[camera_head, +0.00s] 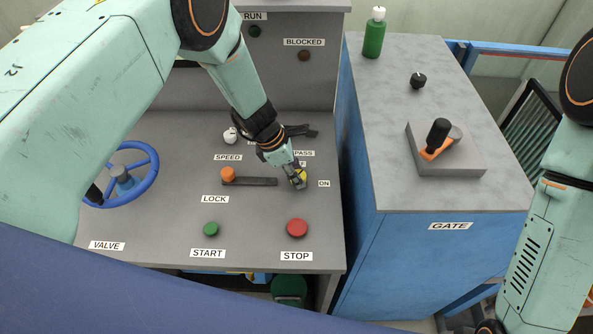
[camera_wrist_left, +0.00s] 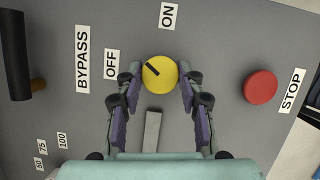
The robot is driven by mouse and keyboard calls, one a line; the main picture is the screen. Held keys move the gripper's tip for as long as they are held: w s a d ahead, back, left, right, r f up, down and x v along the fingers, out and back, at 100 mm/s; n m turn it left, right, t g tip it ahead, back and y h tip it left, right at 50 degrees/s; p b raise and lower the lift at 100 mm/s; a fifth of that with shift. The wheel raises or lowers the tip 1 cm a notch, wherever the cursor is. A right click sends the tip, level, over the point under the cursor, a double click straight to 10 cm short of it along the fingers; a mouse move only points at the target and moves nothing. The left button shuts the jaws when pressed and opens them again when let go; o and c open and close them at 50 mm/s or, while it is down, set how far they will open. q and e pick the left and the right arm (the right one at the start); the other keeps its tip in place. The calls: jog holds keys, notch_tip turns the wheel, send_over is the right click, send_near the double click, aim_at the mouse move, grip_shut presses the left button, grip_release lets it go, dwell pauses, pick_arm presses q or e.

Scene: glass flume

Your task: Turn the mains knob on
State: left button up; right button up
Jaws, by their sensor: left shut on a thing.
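The yellow mains knob (camera_wrist_left: 161,73) is round with a short black pointer mark. It sits on the grey panel between the OFF label (camera_wrist_left: 110,58) and the ON label (camera_wrist_left: 168,15) in the left wrist view. The mark points up-left there, between the two labels. My left gripper (camera_wrist_left: 160,75) has a finger on either side of the knob and is shut on it. In the head view the knob (camera_head: 301,176) is partly hidden by my left gripper (camera_head: 296,176). The ON label (camera_head: 324,183) shows to its right. My right arm shows at the right edge, its gripper out of view.
A red STOP button (camera_head: 297,228) and a green START button (camera_head: 211,229) lie in front of the knob. An orange-knobbed LOCK lever (camera_head: 250,181) is close on its left. A blue valve wheel (camera_head: 152,178) is far left; the blue GATE cabinet (camera_head: 430,255) stands right.

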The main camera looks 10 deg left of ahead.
pick_arm(q)
jog(key=m+b, duration=0.1)
jog(key=m, duration=0.1)
jog(key=m+g+b, duration=0.1)
jog(key=m+b, duration=0.1)
jog(key=m+g+b, duration=0.1)
jog(key=m, duration=0.1)
jog(key=shift+w+m+b, duration=0.3)
jog(key=shift+w+b, duration=0.05)
jog(key=m+g+b, duration=0.1)
jog(key=m+b, duration=0.1)
jog(key=m, duration=0.1)
jog(key=shift+g, duration=0.3)
jog(key=shift+w+r+m+b, duration=0.1)
jog(key=shift+m+b, duration=0.3)
jog(key=shift+m, duration=0.1)
jog(key=shift+m+y, duration=0.3)
jog(key=o, duration=0.8)
jog(key=shift+r, duration=0.1)
jog(key=o, duration=0.4)
jog(key=shift+c, duration=0.2)
